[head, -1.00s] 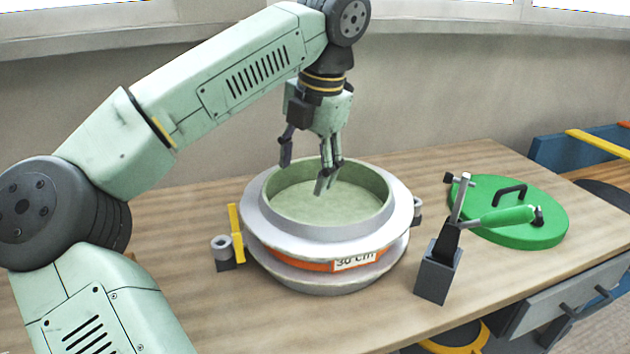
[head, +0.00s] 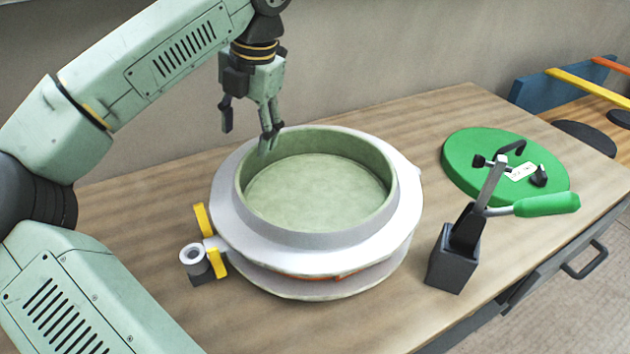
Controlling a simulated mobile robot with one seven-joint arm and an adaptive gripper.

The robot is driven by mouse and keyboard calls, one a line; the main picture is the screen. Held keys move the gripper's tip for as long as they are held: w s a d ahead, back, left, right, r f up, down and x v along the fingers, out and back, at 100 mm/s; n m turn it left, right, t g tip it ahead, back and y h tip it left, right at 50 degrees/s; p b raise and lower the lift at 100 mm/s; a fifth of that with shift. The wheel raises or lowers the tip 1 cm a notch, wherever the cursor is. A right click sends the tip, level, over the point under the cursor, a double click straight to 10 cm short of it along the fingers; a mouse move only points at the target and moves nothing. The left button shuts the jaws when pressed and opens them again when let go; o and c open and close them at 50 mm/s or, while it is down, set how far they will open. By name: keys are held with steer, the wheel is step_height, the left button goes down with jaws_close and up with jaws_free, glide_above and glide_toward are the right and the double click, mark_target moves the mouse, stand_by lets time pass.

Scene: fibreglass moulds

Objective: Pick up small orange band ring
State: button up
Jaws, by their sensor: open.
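A round grey mould ring (head: 305,240) with a pale green inside stands on the wooden table. A thin strip of its orange band (head: 330,276) shows between its upper and lower flanges; the rest is hidden under the wide upper flange. No size label can be read now. I see no separate loose orange ring. My gripper (head: 247,130) is open and empty, pointing down near the ring's far left rim. One finger overlaps the rim in the picture; I cannot tell whether it touches.
A grey clamp post (head: 458,255) with a green lever (head: 545,205) stands right of the ring. A green round lid (head: 460,160) with a black handle lies behind it. A yellow-and-grey fitting (head: 203,250) is at the ring's left. Bare table (head: 400,115) lies behind.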

mark_target(247, 152)
steer(key=shift+p+x, duration=0.95)
steer(key=shift+x, duration=1.8)
steer(key=shift+w, duration=0.1)
steer(key=shift+c, duration=0.5)
jaws_close()
